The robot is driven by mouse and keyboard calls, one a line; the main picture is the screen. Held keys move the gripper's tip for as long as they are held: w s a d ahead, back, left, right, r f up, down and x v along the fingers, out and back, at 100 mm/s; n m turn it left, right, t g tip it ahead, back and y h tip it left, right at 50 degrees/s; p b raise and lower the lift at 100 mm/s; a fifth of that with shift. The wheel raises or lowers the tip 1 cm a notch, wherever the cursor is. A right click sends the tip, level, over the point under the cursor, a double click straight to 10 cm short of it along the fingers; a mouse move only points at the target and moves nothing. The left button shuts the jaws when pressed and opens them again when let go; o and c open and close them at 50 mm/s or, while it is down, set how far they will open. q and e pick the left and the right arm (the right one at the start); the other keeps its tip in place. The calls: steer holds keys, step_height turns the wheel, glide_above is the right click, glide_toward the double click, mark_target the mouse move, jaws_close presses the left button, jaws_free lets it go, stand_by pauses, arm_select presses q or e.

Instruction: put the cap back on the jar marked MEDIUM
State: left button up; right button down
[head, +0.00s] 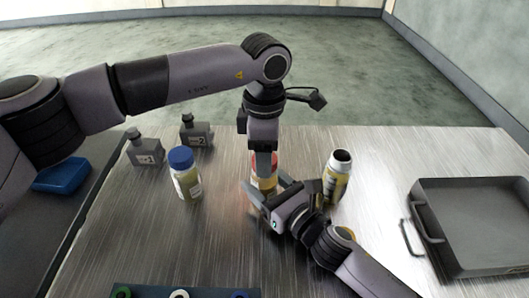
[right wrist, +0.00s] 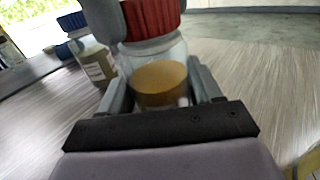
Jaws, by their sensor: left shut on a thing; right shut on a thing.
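A clear jar (right wrist: 158,75) with amber contents stands on the metal table, and its label cannot be read. It also shows in the head view (head: 264,184). A red cap (right wrist: 150,18) is at the top of this jar; whether it is fully seated cannot be told. My left gripper (head: 263,160) points down from above and is shut on the red cap, partly hiding it. My right gripper (right wrist: 160,90) is shut around the jar's body from the side, low near the table; it also shows in the head view (head: 268,200).
Two grey bottles (head: 146,150) (head: 196,133) stand behind left. A grey tray (head: 480,262) lies right. A dark rack (head: 165,292) sits at the front.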

mark_target(273, 191)
arm_select(q)
steer(key=shift+m, duration=0.7)
steer(key=o, duration=1.2)
steer(key=shift+o, duration=0.2)
steer(key=shift+r, duration=0.1)
step_height(273, 191, up, 12)
arm_select(e)
steer(key=shift+c, duration=0.6)
jaws_free()
steer(key=shift+s, duration=0.1)
arm_select(q)
steer(key=shift+f, duration=0.35)
arm_select(e)
steer(key=shift+v, duration=3.5)
